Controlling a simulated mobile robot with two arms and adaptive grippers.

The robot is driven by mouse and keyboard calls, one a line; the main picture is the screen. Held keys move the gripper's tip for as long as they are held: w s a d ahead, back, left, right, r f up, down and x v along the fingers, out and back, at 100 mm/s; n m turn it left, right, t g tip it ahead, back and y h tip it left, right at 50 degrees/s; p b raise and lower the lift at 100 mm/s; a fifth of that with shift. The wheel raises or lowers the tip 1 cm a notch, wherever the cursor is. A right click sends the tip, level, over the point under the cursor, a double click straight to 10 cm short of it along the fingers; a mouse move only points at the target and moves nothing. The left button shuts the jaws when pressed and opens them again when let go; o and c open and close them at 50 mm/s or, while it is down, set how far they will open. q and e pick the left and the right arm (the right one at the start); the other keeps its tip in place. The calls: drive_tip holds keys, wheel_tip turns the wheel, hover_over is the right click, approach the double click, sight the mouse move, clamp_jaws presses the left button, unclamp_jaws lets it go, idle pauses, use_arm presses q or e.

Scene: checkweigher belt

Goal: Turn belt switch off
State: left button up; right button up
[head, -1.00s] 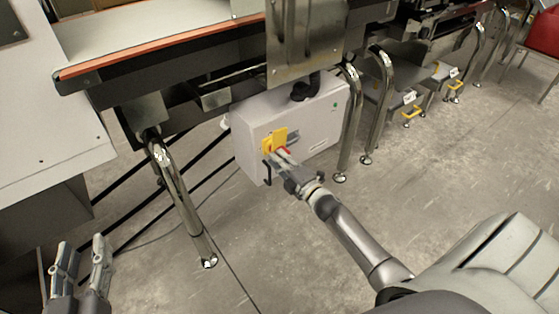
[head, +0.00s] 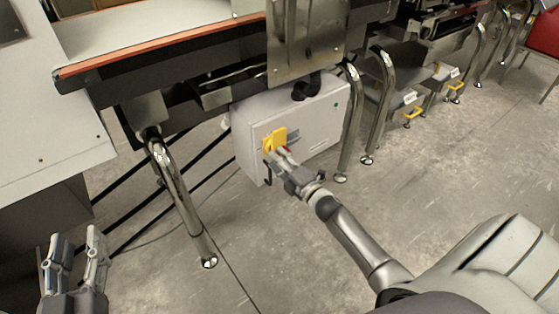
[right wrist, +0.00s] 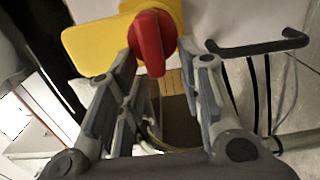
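The belt switch is a red knob (right wrist: 152,42) on a yellow plate (right wrist: 95,38); the plate also shows in the head view (head: 276,136) on the front of a light grey box (head: 310,120) under the belt. My right gripper (right wrist: 168,60) is at the switch with its fingers apart. In the right wrist view the knob shows between the fingertips, nearer the left finger, with a gap to the right one. I cannot tell whether a finger touches it. My left gripper (head: 76,245) is open and empty at the lower left of the head view.
The belt (head: 150,35) with its orange edge runs above the box. Shiny metal legs (head: 180,195) stand on both sides of the box. A black handle (right wrist: 258,46) sticks out beside the switch. The floor (head: 440,180) to the right is clear.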

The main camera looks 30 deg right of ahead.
drive_tip(key=s+d, duration=0.1)
drive_tip(key=s, duration=1.1)
idle(0.5)
